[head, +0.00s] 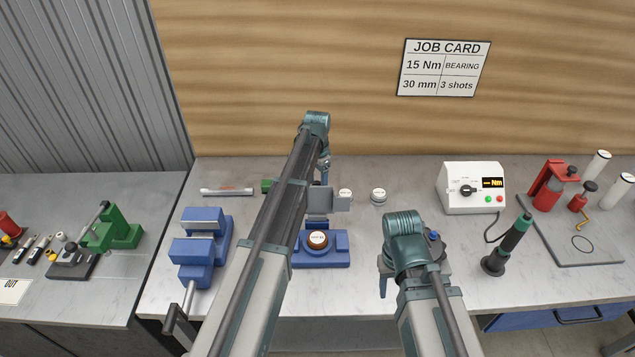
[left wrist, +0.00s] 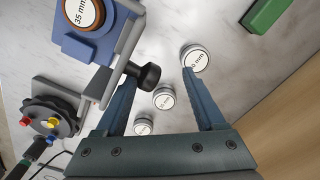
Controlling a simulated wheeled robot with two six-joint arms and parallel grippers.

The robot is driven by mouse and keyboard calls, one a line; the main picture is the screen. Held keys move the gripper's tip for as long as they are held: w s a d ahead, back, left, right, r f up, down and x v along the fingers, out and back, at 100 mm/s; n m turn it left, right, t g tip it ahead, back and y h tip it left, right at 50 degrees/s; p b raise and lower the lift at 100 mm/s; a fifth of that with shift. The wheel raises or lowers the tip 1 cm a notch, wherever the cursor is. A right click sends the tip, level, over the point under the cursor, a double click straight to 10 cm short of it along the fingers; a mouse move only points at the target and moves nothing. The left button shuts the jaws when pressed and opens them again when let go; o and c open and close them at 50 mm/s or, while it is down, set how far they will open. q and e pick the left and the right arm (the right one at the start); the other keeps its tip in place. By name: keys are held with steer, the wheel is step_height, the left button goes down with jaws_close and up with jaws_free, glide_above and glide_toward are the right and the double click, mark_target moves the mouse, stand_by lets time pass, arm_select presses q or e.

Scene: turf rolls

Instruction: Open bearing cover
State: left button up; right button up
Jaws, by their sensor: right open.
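The bearing cover (head: 321,200) is a grey plate standing upright at the back of a blue fixture (head: 335,262). In the left wrist view the cover (left wrist: 124,52) is edge-on, and its black knob (left wrist: 146,75) shows between my fingers. In front of it, a brown ring with a white top (head: 317,239) sits in the fixture; the label reads 35 mm in the left wrist view (left wrist: 82,12). My left gripper (left wrist: 160,82) is open, its fingers clear on both sides of the knob. My right gripper (head: 385,284) is low at the right, mostly hidden by its arm.
White-topped round pieces (head: 378,196) stand behind the fixture. A blue vise (head: 200,250) is at left. A grey fixture with coloured knobs (left wrist: 45,115) is beside my right arm. A torque tool (head: 508,245) and controller (head: 472,188) stand further right. The front bench middle is clear.

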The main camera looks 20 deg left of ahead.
step_height(320, 180, up, 14)
steer(key=p, duration=1.4)
steer(key=shift+f, duration=0.1)
